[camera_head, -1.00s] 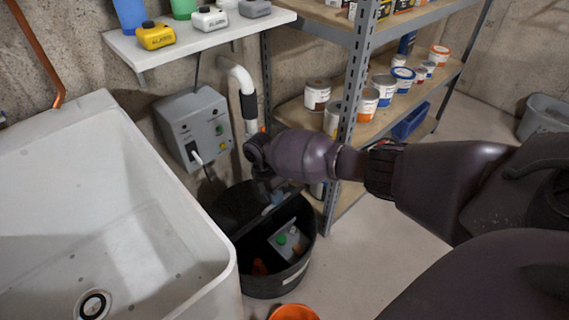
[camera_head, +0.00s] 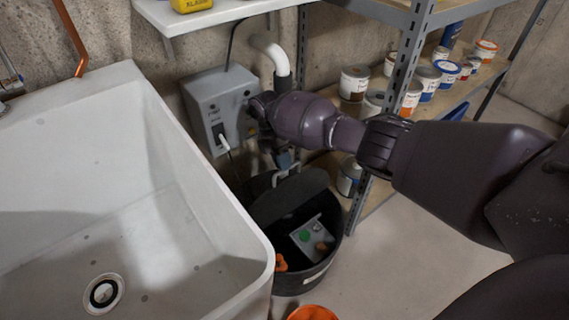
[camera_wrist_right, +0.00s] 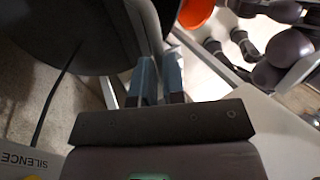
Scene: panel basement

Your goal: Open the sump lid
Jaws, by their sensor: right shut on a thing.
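The sump is a round black tub (camera_head: 327,262) on the floor beside the sink. Its dark lid (camera_head: 292,202) is raised and tilted over the back of the opening, with the front of the tub uncovered. Inside are a grey box with a green button (camera_head: 305,236) and something orange. My right gripper (camera_head: 285,160) is shut on the lid's pale handle (camera_head: 286,174), its tips partly hidden by my wrist. In the right wrist view the blue-grey fingers (camera_wrist_right: 160,80) are closed around a pale bar beside the dark lid (camera_wrist_right: 75,30). My left gripper is not in view.
A white sink (camera_head: 150,220) stands close on the left. A grey control box (camera_head: 215,103) and white pipe (camera_head: 270,52) are just behind my wrist. Shelving with paint cans (camera_head: 427,78) stands behind my right arm. An orange bucket (camera_head: 312,313) is in front of the tub.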

